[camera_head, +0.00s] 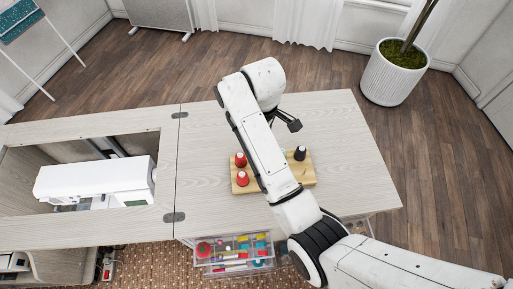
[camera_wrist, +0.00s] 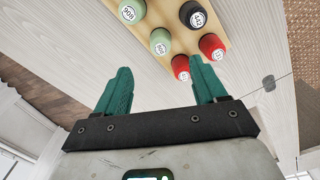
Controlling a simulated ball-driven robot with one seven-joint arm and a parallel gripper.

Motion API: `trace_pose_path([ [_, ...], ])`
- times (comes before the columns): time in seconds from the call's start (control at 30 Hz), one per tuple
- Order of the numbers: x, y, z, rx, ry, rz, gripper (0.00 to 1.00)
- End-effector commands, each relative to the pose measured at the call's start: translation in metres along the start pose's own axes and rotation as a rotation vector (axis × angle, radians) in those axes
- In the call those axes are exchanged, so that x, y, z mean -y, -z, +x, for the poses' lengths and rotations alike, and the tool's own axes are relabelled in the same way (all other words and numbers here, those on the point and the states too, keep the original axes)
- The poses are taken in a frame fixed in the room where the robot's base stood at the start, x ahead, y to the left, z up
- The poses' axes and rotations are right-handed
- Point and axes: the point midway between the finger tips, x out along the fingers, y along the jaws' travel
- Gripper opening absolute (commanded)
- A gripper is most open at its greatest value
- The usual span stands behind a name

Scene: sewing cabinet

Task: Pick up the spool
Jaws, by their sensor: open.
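Several thread spools stand on a wooden rack (camera_head: 307,172) on the cabinet top. In the head view I see two red spools, the upper (camera_head: 240,160) and lower (camera_head: 242,179), and a black spool (camera_head: 299,153); my arm hides the middle of the rack. The wrist view shows two pale green spools (camera_wrist: 161,41), a black one (camera_wrist: 195,15) and two red ones (camera_wrist: 212,46), with number labels on their tops. My gripper (camera_wrist: 163,75) is open and empty, its teal fingers apart. In the image, the right fingertip overlaps near the lower red spool (camera_wrist: 181,66); contact cannot be told.
A white sewing machine (camera_head: 97,180) sits in the cabinet opening at left. A clear drawer (camera_head: 235,266) of sewing items is pulled out at the front. A potted plant (camera_head: 393,75) stands at the back right. The tabletop (camera_head: 345,150) right of the rack is bare.

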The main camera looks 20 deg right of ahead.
Motion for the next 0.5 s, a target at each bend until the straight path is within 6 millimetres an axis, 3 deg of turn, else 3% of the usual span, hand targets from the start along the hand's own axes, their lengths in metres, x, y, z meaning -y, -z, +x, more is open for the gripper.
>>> trace_pose_path([
  [0.2, 0.001, -0.001, 0.034, 0.005, 0.004, 0.0, 0.71],
  [0.5, 0.001, 0.0, 0.058, 0.003, 0.003, 0.0, 0.71],
])
